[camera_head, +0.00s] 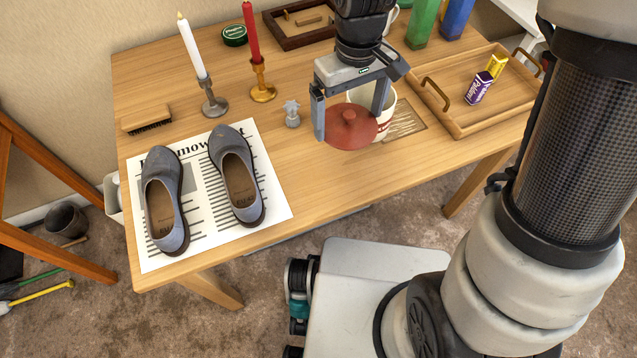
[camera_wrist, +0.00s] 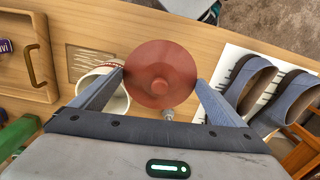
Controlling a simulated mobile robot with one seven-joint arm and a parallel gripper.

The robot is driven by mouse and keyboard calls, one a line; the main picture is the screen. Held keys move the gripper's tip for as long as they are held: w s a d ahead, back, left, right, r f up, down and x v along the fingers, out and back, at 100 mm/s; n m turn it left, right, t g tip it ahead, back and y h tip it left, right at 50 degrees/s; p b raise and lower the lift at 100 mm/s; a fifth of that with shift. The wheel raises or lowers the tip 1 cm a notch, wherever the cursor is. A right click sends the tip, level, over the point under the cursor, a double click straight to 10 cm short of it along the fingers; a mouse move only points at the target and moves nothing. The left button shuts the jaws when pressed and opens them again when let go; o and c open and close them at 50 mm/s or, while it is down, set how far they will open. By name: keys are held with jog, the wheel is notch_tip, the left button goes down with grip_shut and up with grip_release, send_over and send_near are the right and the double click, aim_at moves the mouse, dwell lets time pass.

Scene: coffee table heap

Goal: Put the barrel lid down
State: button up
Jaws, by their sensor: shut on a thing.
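The barrel lid (camera_head: 350,127) is a round, red-brown disc with a small knob in its middle. My gripper (camera_head: 350,112) is shut on the lid, one finger at each side of its rim, and holds it over the table near the front edge. In the wrist view the lid (camera_wrist: 160,75) lies between the two fingertips (camera_wrist: 161,82). A white mug or jar with a red band (camera_head: 386,108) stands right behind the lid and is partly hidden by it and by a finger. I cannot tell the lid's exact height above the table.
Grey shoes (camera_head: 160,205) stand on a newspaper (camera_head: 205,240) at the left. A small grey figure (camera_head: 291,113) stands left of the lid. A wooden tray (camera_head: 455,125) with small boxes is at the right. Candlesticks (camera_head: 262,85) stand behind. Bare tabletop (camera_head: 325,180) lies in front.

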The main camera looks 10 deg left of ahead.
jog(key=s+a+f+n, duration=0.3)
jog(key=s+a+f, duration=0.1)
jog(key=s+a, duration=0.1)
jog(key=b, duration=0.2)
send_over(319, 182)
jog(key=shift+n, duration=0.3)
notch_tip(319, 182, down, 5)
jog(key=shift+f, duration=0.1)
jog(key=shift+f+b, duration=0.75)
jog(key=shift+f, duration=1.4)
jog(key=shift+f, duration=0.15)
jog(key=o, duration=0.7)
jog(key=shift+o, duration=0.2)
